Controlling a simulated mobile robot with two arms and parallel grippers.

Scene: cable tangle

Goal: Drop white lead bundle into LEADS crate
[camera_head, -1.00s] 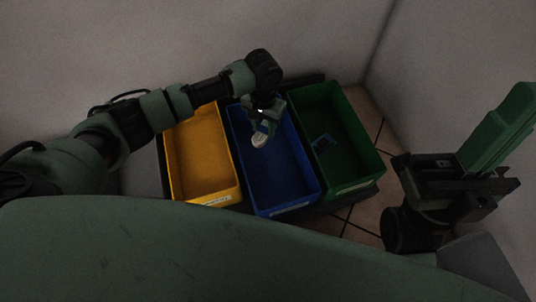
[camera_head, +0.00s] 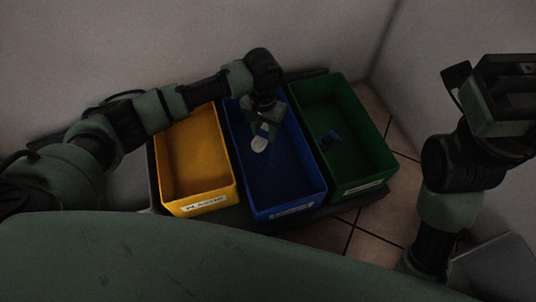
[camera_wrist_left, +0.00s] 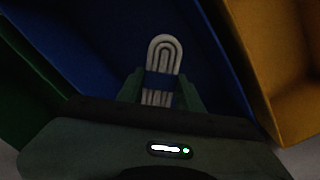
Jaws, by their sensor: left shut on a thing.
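The white lead bundle (camera_head: 259,145) is a looped white cable with a dark blue band around it. My left gripper (camera_head: 263,130) is shut on it at the band and holds it over the blue crate (camera_head: 297,205). In the left wrist view the bundle (camera_wrist_left: 164,52) sticks out beyond the two green fingers of the gripper (camera_wrist_left: 160,88), with blue crate wall (camera_wrist_left: 222,62) around it. The blue crate's front label is too small to read. My right arm's end (camera_head: 503,90) is at the upper right, away from the crates; its jaws are unclear.
The yellow crate (camera_head: 163,180) stands left of the blue one and looks empty. Pale walls (camera_head: 330,35) close in behind. Tiled floor (camera_head: 365,225) shows at the right.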

